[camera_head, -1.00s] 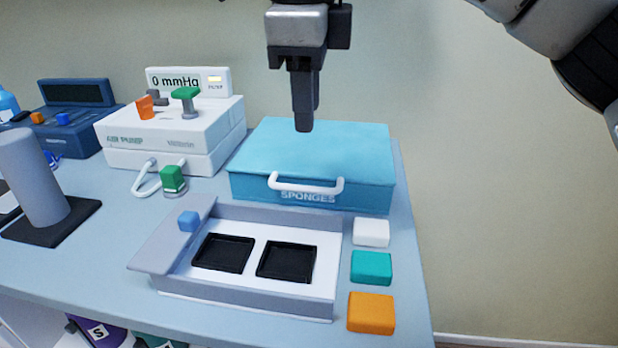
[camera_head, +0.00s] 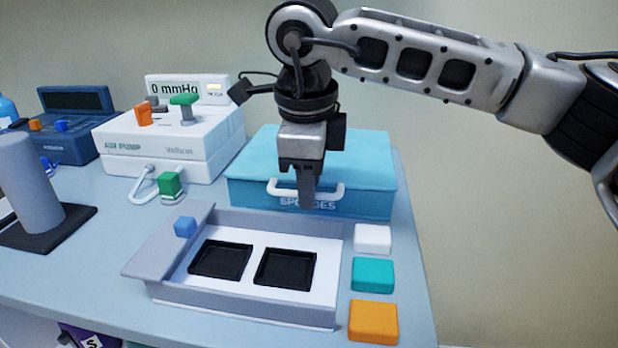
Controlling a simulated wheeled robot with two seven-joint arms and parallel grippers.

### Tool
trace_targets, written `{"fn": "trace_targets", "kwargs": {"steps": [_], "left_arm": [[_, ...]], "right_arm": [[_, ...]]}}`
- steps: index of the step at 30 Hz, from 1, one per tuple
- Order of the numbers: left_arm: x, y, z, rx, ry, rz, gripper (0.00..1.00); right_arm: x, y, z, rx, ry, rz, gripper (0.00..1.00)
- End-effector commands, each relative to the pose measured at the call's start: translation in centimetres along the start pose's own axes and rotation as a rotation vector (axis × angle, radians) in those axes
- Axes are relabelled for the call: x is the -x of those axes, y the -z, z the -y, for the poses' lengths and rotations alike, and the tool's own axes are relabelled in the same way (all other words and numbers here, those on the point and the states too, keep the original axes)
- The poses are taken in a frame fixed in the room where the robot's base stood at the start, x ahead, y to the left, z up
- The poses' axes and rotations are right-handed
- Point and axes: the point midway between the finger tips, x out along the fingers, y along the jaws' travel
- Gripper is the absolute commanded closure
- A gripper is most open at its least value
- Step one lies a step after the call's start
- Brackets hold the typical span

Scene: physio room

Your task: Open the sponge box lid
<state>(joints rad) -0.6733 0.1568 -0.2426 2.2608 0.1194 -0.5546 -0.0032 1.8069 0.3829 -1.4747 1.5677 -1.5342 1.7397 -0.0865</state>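The sponge box (camera_head: 362,201) is a teal box labelled "SPONGES" at the back right of the table. Its light blue lid (camera_head: 368,160) is closed. A white handle (camera_head: 279,190) sits on its front edge. My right gripper (camera_head: 307,205) points down at the front of the box, over the handle and part of the label. Its fingers line up one behind the other, so I cannot tell whether they are apart, or whether they touch the handle. My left gripper is not in view.
A grey tray (camera_head: 240,310) with two black recesses stands in front of the box. White (camera_head: 373,238), teal (camera_head: 373,274) and orange (camera_head: 373,321) blocks lie right of it. The white air pump (camera_head: 165,150) and its green connector (camera_head: 170,186) are to the left.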

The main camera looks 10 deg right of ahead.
Motion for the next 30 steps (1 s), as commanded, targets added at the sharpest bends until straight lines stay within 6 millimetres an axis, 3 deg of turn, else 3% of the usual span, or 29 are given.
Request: {"fn": "trace_targets", "kwargs": {"steps": [1,3,10,14,16,18,30], "left_arm": [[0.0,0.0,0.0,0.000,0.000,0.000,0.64],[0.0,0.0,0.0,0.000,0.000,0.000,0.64],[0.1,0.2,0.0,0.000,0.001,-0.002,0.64],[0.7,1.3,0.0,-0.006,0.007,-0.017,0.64],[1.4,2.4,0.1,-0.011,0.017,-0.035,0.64],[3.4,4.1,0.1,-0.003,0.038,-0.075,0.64],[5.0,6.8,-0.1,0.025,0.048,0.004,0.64]], "right_arm": [[0.0,0.0,0.0,0.000,0.000,0.000,0.82],[0.0,0.0,0.0,0.000,0.000,0.000,1.00],[0.2,0.0,0.1,0.000,-0.003,0.000,1.00],[0.9,0.0,0.2,-0.001,-0.022,0.001,1.00],[1.6,0.0,0.5,-0.001,-0.040,0.001,1.00],[2.4,0.0,0.7,-0.003,-0.067,0.002,1.00],[8.4,0.0,3.7,-0.001,-0.252,0.004,1.00]]}}
